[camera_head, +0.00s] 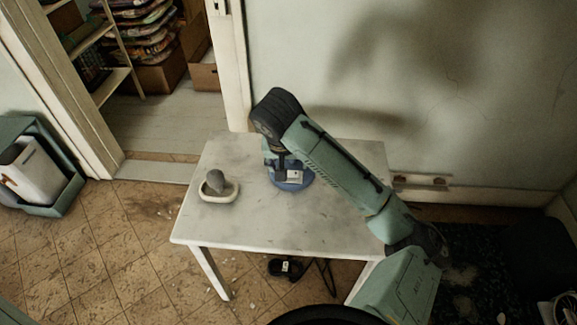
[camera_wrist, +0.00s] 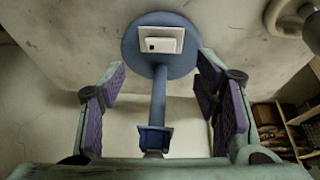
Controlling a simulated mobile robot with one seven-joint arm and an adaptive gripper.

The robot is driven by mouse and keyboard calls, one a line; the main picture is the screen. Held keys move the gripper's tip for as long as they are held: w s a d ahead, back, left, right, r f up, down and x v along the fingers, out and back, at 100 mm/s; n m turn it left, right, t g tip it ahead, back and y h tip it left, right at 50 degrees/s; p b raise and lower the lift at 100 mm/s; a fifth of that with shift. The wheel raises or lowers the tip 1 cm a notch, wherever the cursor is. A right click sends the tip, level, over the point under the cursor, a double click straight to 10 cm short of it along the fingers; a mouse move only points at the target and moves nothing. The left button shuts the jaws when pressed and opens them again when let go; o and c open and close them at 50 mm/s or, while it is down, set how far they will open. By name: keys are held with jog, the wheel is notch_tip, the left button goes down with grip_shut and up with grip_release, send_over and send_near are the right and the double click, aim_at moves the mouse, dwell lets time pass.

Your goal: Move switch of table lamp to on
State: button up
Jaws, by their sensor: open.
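The table lamp has a round blue base (camera_head: 296,186) standing on the worn white table (camera_head: 250,226). In the wrist view the base (camera_wrist: 130,48) is at the top, with a blue post (camera_wrist: 158,95) running toward me to a square blue piece. A white switch plate (camera_wrist: 162,42) with a small dark mark sits on the base; it also shows in the head view (camera_head: 295,176). I cannot tell the switch's position. My gripper (camera_wrist: 162,70) is open, its padded fingers either side of the post, apart from it. In the head view my arm hides much of the lamp.
A pale dish (camera_head: 218,195) with a grey rounded object (camera_head: 215,180) stands left of the lamp. The table's front and left are otherwise clear. A wall (camera_head: 420,90) rises behind. A dark object (camera_head: 284,268) lies on the floor below, and a green bin (camera_head: 45,175) stands far left.

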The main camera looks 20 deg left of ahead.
aim_at(292, 173)
jog(key=x, duration=0.8)
jog(key=shift+r, duration=0.1)
jog(key=shift+c, duration=0.2)
jog(key=c, duration=1.1)
jog(key=shift+d+m+g+y, duration=0.3)
jog(key=shift+g+y, duration=0.1)
jog(key=shift+y, duration=0.7)
jog(key=o, duration=1.1)
jog(key=shift+o, duration=0.2)
